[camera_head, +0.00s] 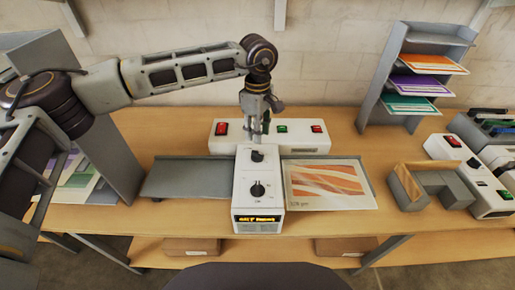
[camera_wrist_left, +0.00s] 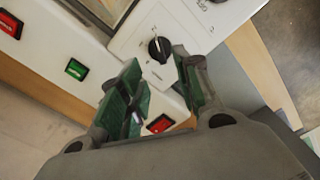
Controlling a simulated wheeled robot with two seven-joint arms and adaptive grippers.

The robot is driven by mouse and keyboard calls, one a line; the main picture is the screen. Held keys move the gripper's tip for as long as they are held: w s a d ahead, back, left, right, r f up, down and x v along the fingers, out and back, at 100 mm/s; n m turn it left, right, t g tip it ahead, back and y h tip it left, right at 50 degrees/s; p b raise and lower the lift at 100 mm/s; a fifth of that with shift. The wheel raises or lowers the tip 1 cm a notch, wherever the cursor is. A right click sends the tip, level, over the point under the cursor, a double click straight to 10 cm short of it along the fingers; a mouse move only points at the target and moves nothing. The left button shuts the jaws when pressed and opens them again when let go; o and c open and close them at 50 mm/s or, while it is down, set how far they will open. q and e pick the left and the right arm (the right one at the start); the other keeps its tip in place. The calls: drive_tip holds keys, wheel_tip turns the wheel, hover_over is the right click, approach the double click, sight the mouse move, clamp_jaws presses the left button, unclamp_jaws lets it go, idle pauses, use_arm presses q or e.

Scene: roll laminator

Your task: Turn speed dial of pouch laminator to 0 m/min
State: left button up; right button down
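The white pouch laminator (camera_head: 246,210) stands on the table with its control panel facing up. A black upper dial (camera_head: 257,156) sits near its back housing, and a second black dial (camera_head: 257,190) is closer to the front. I cannot read which one is labelled speed. My left gripper (camera_head: 258,130) points down just behind and above the upper dial. In the left wrist view the upper dial (camera_wrist_left: 160,48) lies just beyond the gap between the green-padded fingers of the open left gripper (camera_wrist_left: 156,62), apparently not gripped. My right gripper is not in view.
The back housing carries a red switch (camera_head: 221,128), a green button (camera_head: 282,129) and another red button (camera_head: 316,129). A grey tray (camera_head: 187,180) lies left and a printed sheet (camera_head: 327,184) right.

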sight(257, 152)
use_arm(q)
drive_tip(key=shift+f+p, duration=1)
drive_tip(key=shift+f, duration=3.3)
clamp_jaws()
